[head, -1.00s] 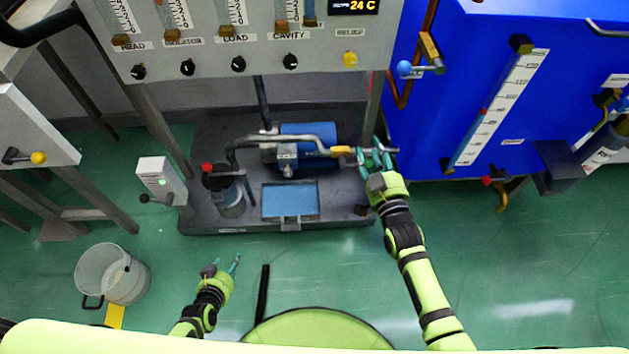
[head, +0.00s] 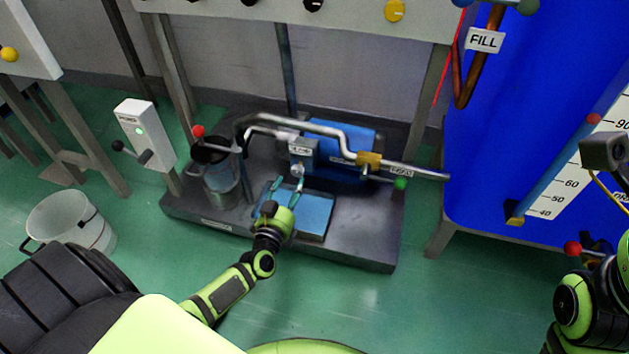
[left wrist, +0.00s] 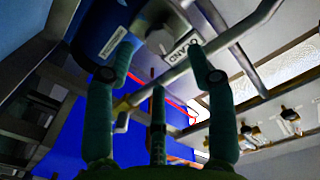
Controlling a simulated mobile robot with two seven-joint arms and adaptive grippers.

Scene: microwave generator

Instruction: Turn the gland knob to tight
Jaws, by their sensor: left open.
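The gland knob (head: 298,169) is a small light knob on the front of a grey block on the pump, under a small label in the head view. In the left wrist view the knob (left wrist: 160,41) shows beside the GLAND label, between and beyond the fingertips. My left gripper (head: 288,184) is open, with its teal fingers just in front of and below the knob. They look apart from it. The three fingers of my left gripper (left wrist: 160,62) are spread in the left wrist view. The knob's setting cannot be read. My right arm shows at the right edge; its fingers are not seen.
A blue motor (head: 345,140) lies behind, and a metal can (head: 220,180) stands left. The dark skid (head: 365,245) carries them. A bucket (head: 70,222) stands on the floor.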

